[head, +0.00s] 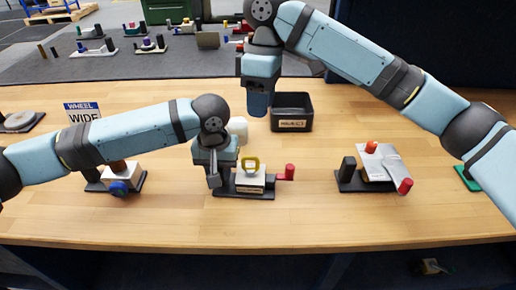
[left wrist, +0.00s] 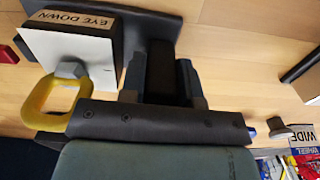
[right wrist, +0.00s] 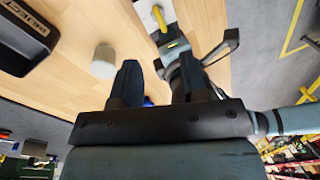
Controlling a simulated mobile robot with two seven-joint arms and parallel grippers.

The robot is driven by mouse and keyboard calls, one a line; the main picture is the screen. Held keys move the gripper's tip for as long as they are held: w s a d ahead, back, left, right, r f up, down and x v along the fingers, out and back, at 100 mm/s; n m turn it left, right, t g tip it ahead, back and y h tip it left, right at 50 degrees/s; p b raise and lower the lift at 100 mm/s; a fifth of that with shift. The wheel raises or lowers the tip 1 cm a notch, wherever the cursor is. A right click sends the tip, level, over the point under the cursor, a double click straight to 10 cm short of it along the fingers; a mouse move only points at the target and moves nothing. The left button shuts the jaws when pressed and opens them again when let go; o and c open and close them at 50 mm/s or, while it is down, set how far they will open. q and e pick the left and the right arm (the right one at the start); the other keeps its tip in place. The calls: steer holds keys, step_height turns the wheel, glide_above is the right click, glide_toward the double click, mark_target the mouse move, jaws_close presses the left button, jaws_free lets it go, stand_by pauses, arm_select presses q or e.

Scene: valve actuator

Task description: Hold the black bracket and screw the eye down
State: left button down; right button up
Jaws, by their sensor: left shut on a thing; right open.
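The black bracket (left wrist: 162,72) is an upright post on the dark base of the middle fixture (head: 245,194). My left gripper (head: 218,178) is shut on this bracket, with one finger on each side in the left wrist view. The yellow eye (head: 251,164) stands upright on top of the white block (head: 250,179), just right of my left gripper. In the left wrist view the yellow eye (left wrist: 42,100) is a ring on a grey nut, beside a label reading EYE DOWN (left wrist: 75,18). My right gripper (head: 258,104) is open and empty, pointing down behind and above the fixture.
A black reject bin (head: 292,113) and a white cylinder (head: 238,128) stand behind the fixture. Another fixture (head: 375,170) with red and orange knobs is at right. A blue-knobbed one (head: 120,180) is at left, near the WHEEL WIDE sign (head: 83,112). The front table strip is clear.

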steer(key=f, duration=0.3)
steer(key=s+f, duration=0.1)
steer(key=f, duration=0.3)
steer(key=s+f, duration=0.1)
steer(key=f, duration=0.3)
steer(key=shift+a+f, duration=0.1)
steer(key=shift+a, duration=0.2)
